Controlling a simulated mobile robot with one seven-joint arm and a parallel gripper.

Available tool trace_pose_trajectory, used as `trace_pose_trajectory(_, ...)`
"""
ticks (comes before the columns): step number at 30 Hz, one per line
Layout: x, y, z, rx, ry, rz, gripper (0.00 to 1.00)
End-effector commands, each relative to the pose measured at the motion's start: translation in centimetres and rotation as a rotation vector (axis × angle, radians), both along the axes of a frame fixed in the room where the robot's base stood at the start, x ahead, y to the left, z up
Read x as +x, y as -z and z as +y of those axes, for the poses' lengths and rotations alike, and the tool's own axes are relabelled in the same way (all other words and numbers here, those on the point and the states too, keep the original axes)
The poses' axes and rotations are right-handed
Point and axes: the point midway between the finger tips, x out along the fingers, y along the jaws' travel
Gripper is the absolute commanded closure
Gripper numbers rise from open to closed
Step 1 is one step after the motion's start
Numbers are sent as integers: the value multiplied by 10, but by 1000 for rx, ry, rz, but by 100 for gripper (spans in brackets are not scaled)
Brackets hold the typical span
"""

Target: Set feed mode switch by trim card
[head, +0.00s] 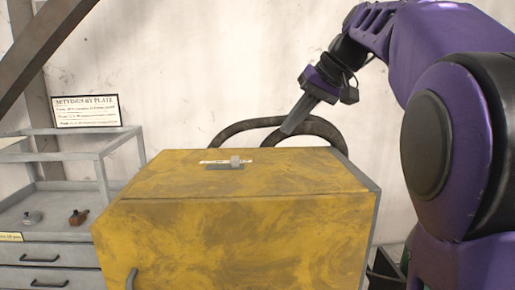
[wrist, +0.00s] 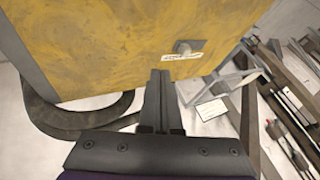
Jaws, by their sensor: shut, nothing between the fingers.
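The knob also shows in the wrist view (wrist: 183,47). The trim card (head: 86,111) stands on the cart's upper shelf at left, headed "SETTINGS BY PLATE"; its lines are not legible. It seems to be the white card in the wrist view (wrist: 211,109). My gripper (head: 287,131) is shut and empty, behind and right of the knob, apart from it.
A grey cart (head: 60,196) stands left of the housing, with a small grey round part (head: 32,217) and a brown part (head: 78,216) on its lower shelf. Thick black hoses (head: 320,126) loop behind the housing, close to my gripper. The housing's top is otherwise clear.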

Motion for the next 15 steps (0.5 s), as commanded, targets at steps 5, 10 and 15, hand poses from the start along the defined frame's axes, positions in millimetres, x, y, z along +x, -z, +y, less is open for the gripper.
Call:
trace_pose_trajectory(5, 7, 16, 9, 0, -3, 2, 100)
trace_pose_trajectory(10, 19, 45, 26, -1, -4, 3, 100)
trace_pose_trajectory(15, 33, 74, 43, -1, -4, 3, 100)
